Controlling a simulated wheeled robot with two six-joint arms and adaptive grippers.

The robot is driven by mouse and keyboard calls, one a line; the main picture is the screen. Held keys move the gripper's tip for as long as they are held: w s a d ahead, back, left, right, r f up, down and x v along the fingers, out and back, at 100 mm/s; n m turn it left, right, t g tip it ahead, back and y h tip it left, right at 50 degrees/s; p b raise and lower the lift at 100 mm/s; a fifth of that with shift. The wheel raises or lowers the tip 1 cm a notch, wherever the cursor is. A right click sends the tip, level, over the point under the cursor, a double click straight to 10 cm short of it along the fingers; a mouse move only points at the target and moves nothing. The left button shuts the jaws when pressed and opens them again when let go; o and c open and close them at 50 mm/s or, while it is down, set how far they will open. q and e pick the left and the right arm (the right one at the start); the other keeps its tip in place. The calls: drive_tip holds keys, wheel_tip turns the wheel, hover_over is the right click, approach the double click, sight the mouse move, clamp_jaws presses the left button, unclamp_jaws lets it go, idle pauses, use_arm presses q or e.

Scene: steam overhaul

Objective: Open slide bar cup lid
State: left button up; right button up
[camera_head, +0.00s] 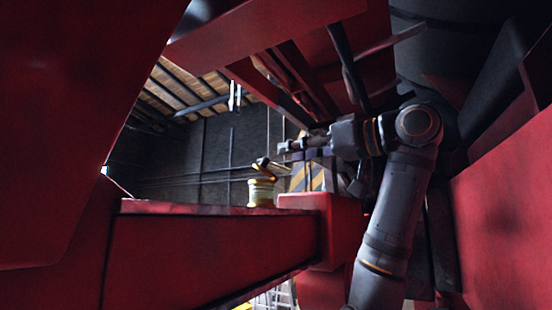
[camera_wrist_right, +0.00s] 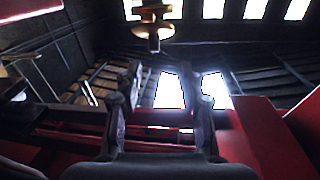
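The brass slide bar cup (camera_head: 261,194) stands upright on the red slide bar (camera_head: 215,245) in the head view. Its lid (camera_head: 268,167) shows as a dark and brass piece above the cup, tilted and apparently raised from the rim. My right gripper (camera_head: 287,151) reaches in from the right, just above and right of the lid; I cannot tell if it touches it. In the right wrist view its two fingers (camera_wrist_right: 163,103) are apart with nothing between them. A brass-coloured piece (camera_wrist_right: 153,22) shows beyond them at the top; I cannot tell if it is the cup. My left gripper is not in view.
A red block (camera_head: 308,204) stands right of the cup, with a yellow-black striped panel (camera_head: 308,177) behind. Red beams and rods (camera_head: 345,65) hang close above my right arm. A large red wall (camera_head: 70,120) fills the left. Open room lies behind the cup.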

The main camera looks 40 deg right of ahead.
sight(274, 177)
drive_tip(key=w+p, duration=0.1)
drive_tip(key=w, duration=0.6)
drive_tip(key=shift+w+d+f+p, duration=0.1)
drive_tip(key=shift+d+f+p, duration=0.1)
drive_tip(key=shift+p, duration=0.15)
drive_tip(key=shift+a+r, duration=0.1)
drive_tip(key=shift+a, duration=0.05)
drive_tip(key=shift+s+a, duration=0.15)
drive_tip(key=shift+s, duration=0.05)
drive_tip(key=shift+s+a+r, duration=0.1)
drive_tip(key=shift+s, duration=0.05)
drive_tip(key=shift+c, duration=0.2)
drive_tip(key=shift+w, duration=0.2)
drive_tip(key=c, duration=0.5)
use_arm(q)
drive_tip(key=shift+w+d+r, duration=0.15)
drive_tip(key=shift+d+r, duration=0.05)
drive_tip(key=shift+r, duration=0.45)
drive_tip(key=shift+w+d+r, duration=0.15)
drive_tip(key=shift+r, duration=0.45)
use_arm(e)
clamp_jaws()
